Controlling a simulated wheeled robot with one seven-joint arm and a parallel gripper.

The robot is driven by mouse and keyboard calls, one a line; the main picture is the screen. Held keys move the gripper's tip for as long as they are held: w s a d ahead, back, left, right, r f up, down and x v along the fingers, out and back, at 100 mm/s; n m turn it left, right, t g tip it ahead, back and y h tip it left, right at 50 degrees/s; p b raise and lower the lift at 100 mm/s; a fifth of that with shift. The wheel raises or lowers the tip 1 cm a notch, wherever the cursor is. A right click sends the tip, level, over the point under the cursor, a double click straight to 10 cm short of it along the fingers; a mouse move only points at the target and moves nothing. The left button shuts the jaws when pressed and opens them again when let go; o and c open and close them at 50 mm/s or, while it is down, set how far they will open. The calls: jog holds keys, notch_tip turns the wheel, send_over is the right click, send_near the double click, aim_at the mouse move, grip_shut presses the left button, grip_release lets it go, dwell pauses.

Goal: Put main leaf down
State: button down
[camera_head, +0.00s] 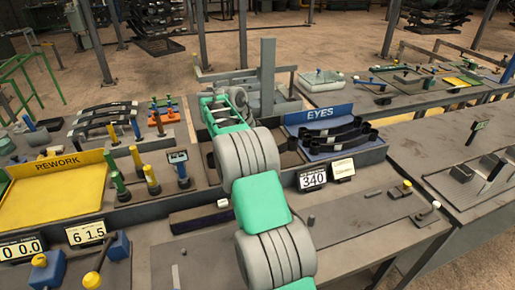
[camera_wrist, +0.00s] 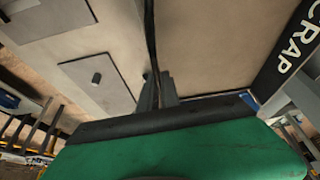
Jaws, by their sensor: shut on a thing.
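My gripper (camera_wrist: 157,92) shows in the wrist view beyond its green body. It is shut on a thin dark strip, which looks like the main leaf (camera_wrist: 151,40) seen nearly edge-on. The strip runs from the fingers to the top of that view, where its end is cut off. In the head view my grey and green arm reaches away from the bottom middle. The fingers and the held leaf cannot be made out there. Several dark leaves with rolled ends lie in the blue EYES tray (camera_head: 320,112), right of my arm.
A yellow REWORK tray (camera_head: 58,190) is at the left, with dark leaves (camera_head: 103,112) behind it. Upright coloured tools (camera_head: 150,178) and a grey post (camera_head: 267,75) stand near my arm. A SCRAP label (camera_wrist: 292,55) shows in the wrist view. A bench (camera_head: 470,200) is at right.

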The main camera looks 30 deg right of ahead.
jog(key=shift+w+d+f+p, duration=0.2)
jog(key=shift+w+d+f, duration=0.2)
jog(key=shift+w+f, duration=0.15)
jog(key=shift+w+d+f+p, duration=0.15)
jog(key=shift+w+d+f, duration=0.25)
jog(key=shift+f, duration=0.2)
jog(key=shift+w+f, duration=0.1)
jog(key=shift+f, duration=1.55)
jog(key=shift+f, duration=0.15)
jog(key=c, duration=2)
grip_release()
jog(key=shift+f, duration=0.15)
jog(key=o, duration=0.4)
